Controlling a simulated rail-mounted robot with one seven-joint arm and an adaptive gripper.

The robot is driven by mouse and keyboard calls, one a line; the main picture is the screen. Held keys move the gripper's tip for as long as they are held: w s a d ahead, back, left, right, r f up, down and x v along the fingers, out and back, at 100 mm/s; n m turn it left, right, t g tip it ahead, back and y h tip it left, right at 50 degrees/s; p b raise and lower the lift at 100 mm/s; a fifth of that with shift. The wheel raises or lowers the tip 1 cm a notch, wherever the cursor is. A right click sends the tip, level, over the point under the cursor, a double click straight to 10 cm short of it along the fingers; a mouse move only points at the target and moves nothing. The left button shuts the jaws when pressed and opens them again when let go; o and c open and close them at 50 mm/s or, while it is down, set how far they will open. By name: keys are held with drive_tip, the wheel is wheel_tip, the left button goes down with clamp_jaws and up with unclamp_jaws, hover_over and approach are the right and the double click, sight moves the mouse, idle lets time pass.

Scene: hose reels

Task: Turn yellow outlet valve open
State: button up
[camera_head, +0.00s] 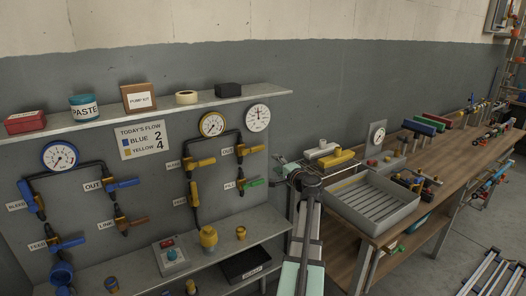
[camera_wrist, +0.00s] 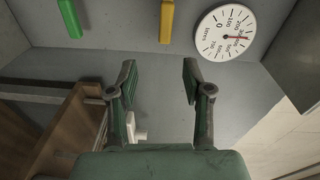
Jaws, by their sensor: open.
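The yellow outlet handle (camera_head: 250,150) appears to be the upper right one on the yellow pipe loop, lying about level beside a small label that is hard to read. In the wrist view a yellow handle (camera_wrist: 167,20) shows at the top, between a green handle (camera_wrist: 67,18) and a white dial. My gripper (camera_wrist: 159,76) is open and empty, its fingers apart and pointing towards the panel. The yellow handle lies beyond the fingertips, not touched. Its valve body is out of the wrist frame.
The green handle (camera_head: 252,183) sits below the yellow one, and the white dial (camera_head: 258,117) above it. Another yellow handle (camera_head: 202,162) is to the left. A sign (camera_head: 142,140) reads blue 2, yellow 4. A shelf (camera_head: 225,245) juts out below; a workbench (camera_head: 345,245) stands right.

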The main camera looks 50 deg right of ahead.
sight(258, 149)
drive_tip(key=shift+m+t+y, duration=0.3)
drive_tip(key=shift+t, duration=0.1)
drive_tip(key=p+x, duration=0.1)
drive_tip(key=x, duration=0.4)
drive_tip(key=p+x, duration=0.2)
drive_tip(key=x, duration=0.3)
drive_tip(key=p+x, duration=0.2)
drive_tip(key=x, duration=0.3)
drive_tip(key=shift+d+r, duration=0.15)
drive_tip(key=shift+r, duration=0.15)
drive_tip(key=shift+w+d+f+p, duration=0.15)
drive_tip(key=shift+w+p, duration=0.25)
drive_tip(key=shift+w, duration=0.2)
clamp_jaws()
